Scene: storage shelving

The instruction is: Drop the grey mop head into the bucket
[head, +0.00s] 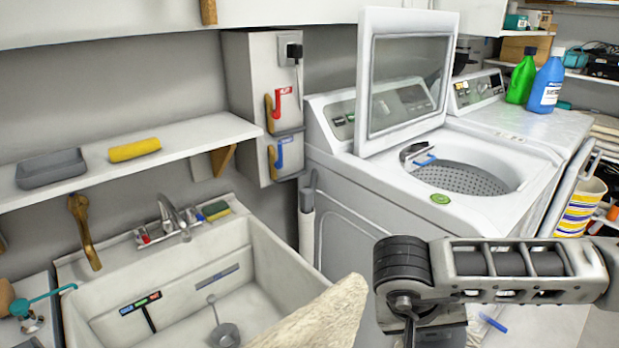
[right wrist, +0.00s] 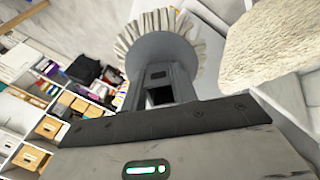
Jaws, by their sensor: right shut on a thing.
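In the right wrist view my right gripper (right wrist: 158,88) is shut on the grey mop head (right wrist: 152,48), a round grey hub with a pale pleated fringe around it. In the head view my right arm comes in from the right, and the wrist bends down in front of the washer; the fingertips and the mop head do not show there. A container with yellow, white and blue stripes (head: 580,206), perhaps the bucket, stands at the far right beside the washers, apart from my gripper. My left gripper is not in view.
A fluffy beige thing (head: 328,318) rises at the bottom of the head view, left of my right wrist. A white sink (head: 275,262) is at the left, under a shelf (head: 205,134). An open-lidded washer (head: 375,185) stands behind my arm.

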